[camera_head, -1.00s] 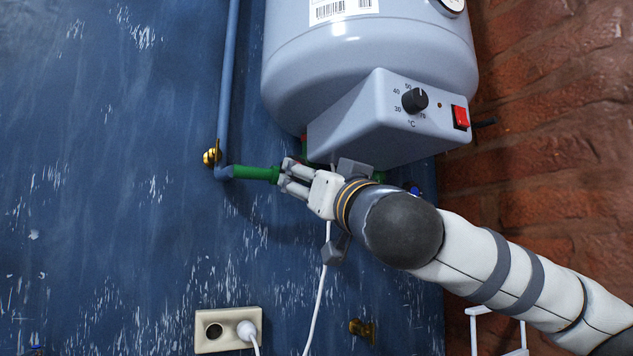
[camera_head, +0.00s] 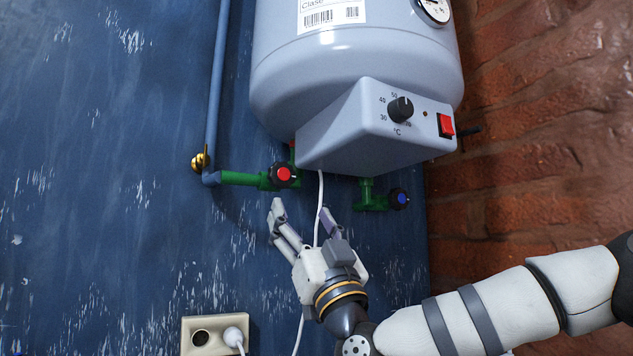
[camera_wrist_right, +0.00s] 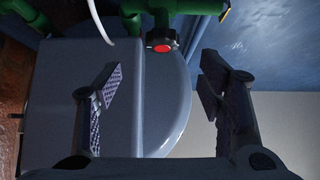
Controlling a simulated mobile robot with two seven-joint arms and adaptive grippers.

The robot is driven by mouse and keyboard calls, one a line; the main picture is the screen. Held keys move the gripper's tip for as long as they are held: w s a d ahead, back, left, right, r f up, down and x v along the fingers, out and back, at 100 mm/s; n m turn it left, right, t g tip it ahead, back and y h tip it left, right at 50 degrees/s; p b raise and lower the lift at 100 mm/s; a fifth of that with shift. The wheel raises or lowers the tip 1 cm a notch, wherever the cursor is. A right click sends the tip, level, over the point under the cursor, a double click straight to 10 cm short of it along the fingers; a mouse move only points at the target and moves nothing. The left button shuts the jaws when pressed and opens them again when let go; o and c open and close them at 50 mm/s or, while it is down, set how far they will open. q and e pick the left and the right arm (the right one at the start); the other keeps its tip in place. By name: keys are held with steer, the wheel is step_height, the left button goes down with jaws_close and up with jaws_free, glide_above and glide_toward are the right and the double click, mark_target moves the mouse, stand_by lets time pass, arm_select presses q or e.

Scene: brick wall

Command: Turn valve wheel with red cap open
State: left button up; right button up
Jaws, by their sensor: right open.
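The valve wheel with red cap (camera_head: 283,174) sits on a green pipe fitting under the water heater's left side. It is dark with a round red centre. It also shows at the top of the right wrist view (camera_wrist_right: 161,42), ahead of my open fingers. My right gripper (camera_head: 304,212) is open and empty, just below the red-capped wheel and apart from it. In the right wrist view its two fingers (camera_wrist_right: 155,88) stand wide apart with nothing between them. My left gripper is not in view.
The grey-blue water heater (camera_head: 355,70) hangs above, with a control box (camera_head: 370,125). A blue-capped valve (camera_head: 399,199) is to the right. A white cable (camera_head: 318,215) hangs by my gripper. A socket (camera_head: 215,335) is at lower left.

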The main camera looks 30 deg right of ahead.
mark_target(284, 181)
steer(key=x, duration=1.1)
steer(key=shift+a, duration=0.15)
steer(key=c, duration=1.1)
steer(key=n+y, duration=0.2)
steer(key=shift+n+y, duration=0.4)
steer(key=shift+c, duration=0.2)
steer(key=shift+n+y, duration=0.4)
steer(key=shift+y, duration=0.1)
